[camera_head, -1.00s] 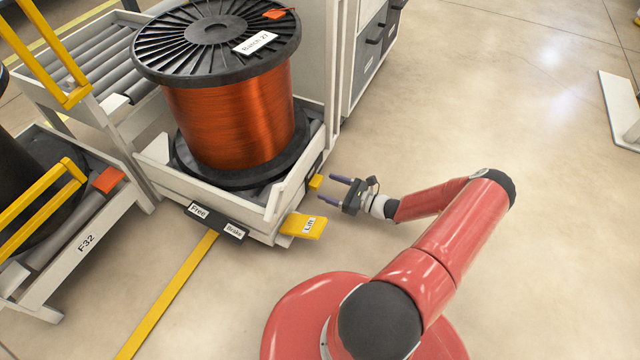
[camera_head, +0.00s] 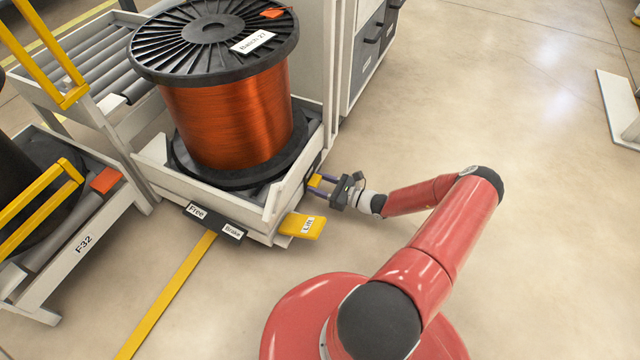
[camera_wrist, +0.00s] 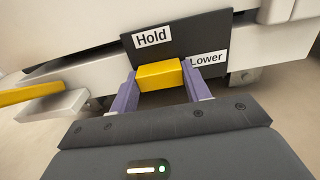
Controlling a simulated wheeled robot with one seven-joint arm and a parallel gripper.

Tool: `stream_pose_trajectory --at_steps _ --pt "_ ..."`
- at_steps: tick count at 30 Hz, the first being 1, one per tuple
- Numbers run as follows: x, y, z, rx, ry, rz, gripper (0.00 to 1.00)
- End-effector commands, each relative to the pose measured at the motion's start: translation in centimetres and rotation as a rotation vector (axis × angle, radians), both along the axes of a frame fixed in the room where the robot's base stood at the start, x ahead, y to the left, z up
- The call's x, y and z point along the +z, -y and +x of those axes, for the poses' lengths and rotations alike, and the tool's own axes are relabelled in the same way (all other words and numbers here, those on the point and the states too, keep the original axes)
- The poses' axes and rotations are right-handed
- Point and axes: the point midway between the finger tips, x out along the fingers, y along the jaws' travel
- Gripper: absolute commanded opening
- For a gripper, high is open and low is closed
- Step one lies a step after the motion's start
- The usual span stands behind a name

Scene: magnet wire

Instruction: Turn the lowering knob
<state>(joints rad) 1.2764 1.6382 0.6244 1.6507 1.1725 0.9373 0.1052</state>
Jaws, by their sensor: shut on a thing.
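The lowering knob (camera_wrist: 158,75) is a yellow block on a dark plate (camera_wrist: 180,38) with the labels "Hold" and "Lower", seen in the wrist view. It also shows as a small yellow piece (camera_head: 315,181) on the right side of the cart in the head view. My gripper (camera_wrist: 160,88) has its two purple fingers on either side of the knob and is shut on it. In the head view my gripper (camera_head: 322,186) reaches the cart's side from the right. The knob lies level below the "Hold" label, with "Lower" to its right.
The cart (camera_head: 170,178) carries a large copper wire spool (camera_head: 230,115). A yellow "Lift" pedal (camera_head: 302,226) sticks out at the cart's near corner, close to my gripper. A "Free/Brake" plate (camera_head: 214,221) is on its front. The floor to the right (camera_head: 510,130) is clear.

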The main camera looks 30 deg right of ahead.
Motion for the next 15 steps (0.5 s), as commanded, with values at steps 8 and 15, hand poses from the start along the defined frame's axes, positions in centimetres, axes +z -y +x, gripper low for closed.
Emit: stream_pose_trajectory --at_steps 8,15 --pt "0.05 0.02 -0.02 0.0 0.028 -0.036 0.24" --pt "0.1 0.04 -0.03 0.0 0.119 -0.153 0.24"
